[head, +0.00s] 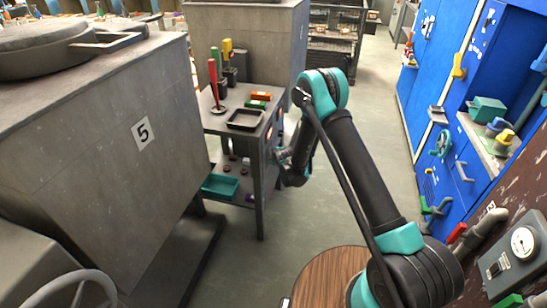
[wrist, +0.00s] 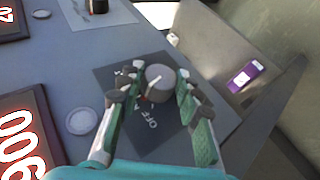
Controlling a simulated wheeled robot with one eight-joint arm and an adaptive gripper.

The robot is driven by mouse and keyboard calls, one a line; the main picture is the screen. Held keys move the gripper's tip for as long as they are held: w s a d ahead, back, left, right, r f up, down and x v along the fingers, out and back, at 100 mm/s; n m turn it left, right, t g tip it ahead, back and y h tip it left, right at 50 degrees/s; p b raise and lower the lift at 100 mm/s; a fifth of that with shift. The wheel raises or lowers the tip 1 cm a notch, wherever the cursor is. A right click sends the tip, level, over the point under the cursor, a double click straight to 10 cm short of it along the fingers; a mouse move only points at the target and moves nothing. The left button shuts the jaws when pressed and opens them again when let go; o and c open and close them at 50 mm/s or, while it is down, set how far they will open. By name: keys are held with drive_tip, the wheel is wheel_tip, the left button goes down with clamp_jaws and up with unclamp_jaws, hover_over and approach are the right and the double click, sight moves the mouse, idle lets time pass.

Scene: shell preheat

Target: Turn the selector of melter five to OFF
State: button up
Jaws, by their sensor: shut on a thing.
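In the wrist view, the selector is a round grey knob (wrist: 161,78) on a dark square plate (wrist: 140,140). The word OFF is printed on the plate, below the knob in the picture. A light line marks the knob; where it points exactly is hard to tell. My gripper (wrist: 152,89) has its two teal and grey fingers on either side of the knob, shut on it. In the head view, my gripper (head: 281,156) is at the right side of the small grey cart (head: 258,170), and the knob is hidden. The melter marked 5 (head: 143,132) stands left of the cart.
The wrist view also shows red-digit displays (wrist: 18,145), pale round discs (wrist: 82,121) and another dark knob (wrist: 97,5) on the panel. Blue cabinets (head: 425,90) stand to the right. The aisle floor (head: 370,110) is clear.

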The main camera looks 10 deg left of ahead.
drive_tip(key=o, duration=1.2)
drive_tip(key=shift+c, duration=0.2)
drive_tip(key=w+d+r+m+g, duration=0.1)
drive_tip(key=w+d+r+g, duration=0.1)
drive_tip(key=d+r+g, duration=0.35)
drive_tip(key=w+d+r+m+g, duration=0.25)
drive_tip(key=r+g, duration=0.35)
drive_tip(key=r, duration=0.5)
drive_tip(key=s+d+r+m+t, duration=0.1)
drive_tip(key=s+d+r+m, duration=0.1)
drive_tip(key=d, duration=0.4)
drive_tip(key=s+d+r+m+t+h, duration=0.1)
drive_tip(key=s+d+r+m, duration=0.1)
drive_tip(key=s+d+r, duration=0.3)
drive_tip(key=shift+s+d+r+m, duration=0.3)
drive_tip(key=shift+d+r, duration=0.25)
drive_tip(key=shift+r, duration=0.5)
